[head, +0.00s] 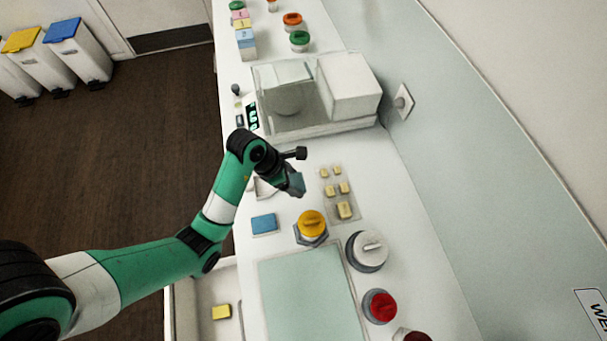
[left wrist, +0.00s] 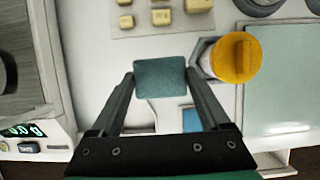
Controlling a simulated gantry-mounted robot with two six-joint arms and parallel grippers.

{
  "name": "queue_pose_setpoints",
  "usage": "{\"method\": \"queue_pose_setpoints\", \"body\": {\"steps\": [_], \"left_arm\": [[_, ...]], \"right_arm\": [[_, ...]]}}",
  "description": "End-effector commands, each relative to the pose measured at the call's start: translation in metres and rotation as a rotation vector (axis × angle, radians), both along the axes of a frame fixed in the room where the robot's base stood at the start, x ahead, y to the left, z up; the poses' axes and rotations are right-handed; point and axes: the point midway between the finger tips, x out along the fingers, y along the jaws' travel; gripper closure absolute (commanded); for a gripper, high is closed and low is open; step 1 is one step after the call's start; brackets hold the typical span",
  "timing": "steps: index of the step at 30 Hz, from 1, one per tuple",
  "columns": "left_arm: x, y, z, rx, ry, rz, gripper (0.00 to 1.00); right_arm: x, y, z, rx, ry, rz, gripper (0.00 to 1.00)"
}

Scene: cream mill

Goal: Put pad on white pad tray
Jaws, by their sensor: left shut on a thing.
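My left gripper (head: 294,184) is shut on a teal pad (left wrist: 160,78), gripped between its two fingertips above the white worktop. The pad also shows in the head view (head: 297,181), partly covered by the fingers. A small white tray (head: 262,188) lies on the worktop just left of the gripper, partly hidden by the arm. A blue pad (head: 264,223) lies flat nearer the front, and part of it shows between the fingers in the left wrist view (left wrist: 191,121). My right gripper is not in view.
A glass-sided balance (head: 310,95) stands behind.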

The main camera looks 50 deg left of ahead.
Motion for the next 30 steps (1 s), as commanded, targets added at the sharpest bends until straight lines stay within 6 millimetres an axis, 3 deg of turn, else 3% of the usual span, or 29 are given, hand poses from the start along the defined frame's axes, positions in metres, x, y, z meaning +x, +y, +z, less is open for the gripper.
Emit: {"method": "queue_pose_setpoints", "body": {"steps": [2, 6, 10, 17, 23, 30], "left_arm": [[0.019, 0.015, -0.015, -0.001, 0.001, 0.003, 0.81], [0.039, 0.03, -0.048, -0.001, 0.002, 0.001, 0.81], [0.051, 0.038, -0.063, 0.0, 0.0, 0.001, 0.81], [0.055, 0.042, -0.069, 0.0, 0.0, 0.0, 0.81], [0.055, 0.042, -0.1, 0.0, 0.002, 0.001, 0.81], [0.056, 0.042, -0.099, 0.001, 0.0, 0.0, 0.81]], "right_arm": [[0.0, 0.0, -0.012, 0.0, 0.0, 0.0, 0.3], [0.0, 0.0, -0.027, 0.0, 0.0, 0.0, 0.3], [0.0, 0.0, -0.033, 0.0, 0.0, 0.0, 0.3], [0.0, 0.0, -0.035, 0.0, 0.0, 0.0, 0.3], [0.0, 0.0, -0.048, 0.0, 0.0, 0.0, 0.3], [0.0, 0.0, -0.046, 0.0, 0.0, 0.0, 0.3]]}}
